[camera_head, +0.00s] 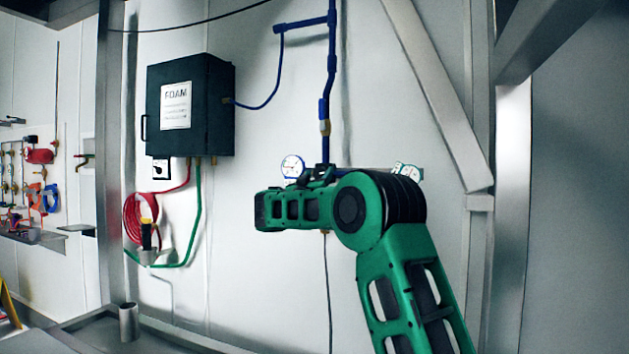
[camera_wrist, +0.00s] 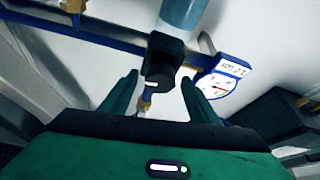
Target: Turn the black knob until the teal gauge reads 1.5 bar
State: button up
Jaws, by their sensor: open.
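The black knob (camera_wrist: 162,62) is in the wrist view, in front of and between the two fingers of my gripper (camera_wrist: 158,90). The fingers are open, with a gap visible on both sides of the knob. In the head view, a dark part of the valve (camera_head: 322,172) shows just above my green arm, which hides what is below it. The teal gauge (camera_head: 407,171) is at the right end of the pipe, partly covered by my arm; its reading is too small to tell. My gripper is hidden in the head view.
A blue-rimmed gauge (camera_head: 293,166) sits left of the valve. A gauge with a red needle (camera_wrist: 222,80) shows right of the knob in the wrist view. A black FOAM box (camera_head: 190,106) with red and green hoses hangs on the wall at left. A diagonal beam (camera_head: 437,92) is at right.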

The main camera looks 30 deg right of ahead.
jog(key=shift+w, duration=0.1)
jog(key=c, duration=1)
jog(key=shift+a, duration=0.1)
jog(key=shift+c, duration=0.2)
jog(key=shift+m, duration=0.3)
jog(key=m+g+h, duration=0.1)
jog(key=m, duration=0.1)
jog(key=m+g, duration=0.1)
jog(key=m, duration=0.2)
jog(key=shift+w+h, duration=0.1)
jog(key=shift+h, duration=0.3)
jog(key=shift+r+m+g+h, duration=0.1)
jog(key=shift+m+g+h, duration=0.2)
jog(key=shift+m+g, duration=0.8)
jog(key=shift+r+m+g+h, duration=0.1)
jog(key=shift+m+g+h, duration=0.25)
jog(key=shift+m, duration=1.45)
jog(key=o, duration=1)
jog(key=shift+f+g, duration=0.1)
jog(key=shift+g, duration=0.15)
